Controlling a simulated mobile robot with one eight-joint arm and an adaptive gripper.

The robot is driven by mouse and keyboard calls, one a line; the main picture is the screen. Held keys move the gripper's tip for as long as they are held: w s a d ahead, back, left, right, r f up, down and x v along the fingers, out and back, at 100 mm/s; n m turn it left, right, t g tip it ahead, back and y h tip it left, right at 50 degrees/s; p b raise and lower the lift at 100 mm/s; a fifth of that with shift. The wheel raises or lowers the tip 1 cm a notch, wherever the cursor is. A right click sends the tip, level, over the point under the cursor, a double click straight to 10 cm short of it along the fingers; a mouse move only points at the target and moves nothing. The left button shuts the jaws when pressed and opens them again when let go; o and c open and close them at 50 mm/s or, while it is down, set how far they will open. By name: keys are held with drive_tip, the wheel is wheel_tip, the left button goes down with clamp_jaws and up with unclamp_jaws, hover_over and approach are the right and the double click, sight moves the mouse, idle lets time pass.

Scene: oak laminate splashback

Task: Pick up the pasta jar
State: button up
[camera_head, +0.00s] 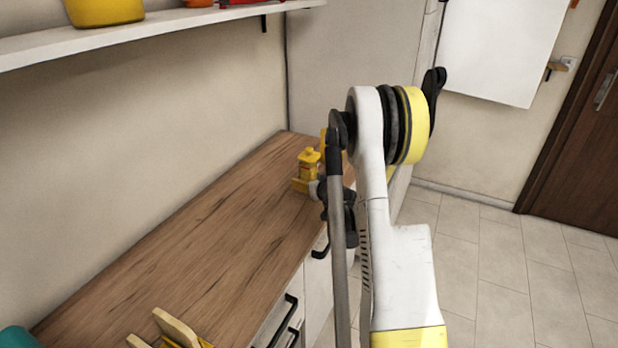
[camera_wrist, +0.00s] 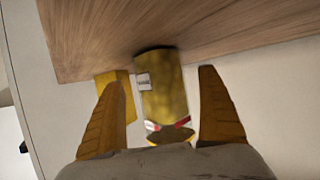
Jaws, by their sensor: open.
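In the wrist view a yellow-gold cylinder with a small pale label and red and white bands, which looks like the pasta jar (camera_wrist: 168,90), stands between the two ochre fingers of my gripper (camera_wrist: 159,78). The fingers are apart, one on each side of it, with a visible gap on both sides. In the head view my gripper is at the far end of the counter, partly hidden by my arm. A yellow knobbed item (camera_head: 308,160) shows there beside it; I cannot tell surely whether this is the same jar.
A yellow block (camera_wrist: 115,84) stands close behind the left finger in the wrist view. The wooden counter (camera_head: 215,235) is mostly clear in its middle. A wall shelf (camera_head: 165,27) runs above it. Wooden-topped items (camera_head: 175,328) sit at its near end.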

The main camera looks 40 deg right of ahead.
drive_tip(key=shift+x, duration=1.15)
drive_tip(key=c, duration=1.5)
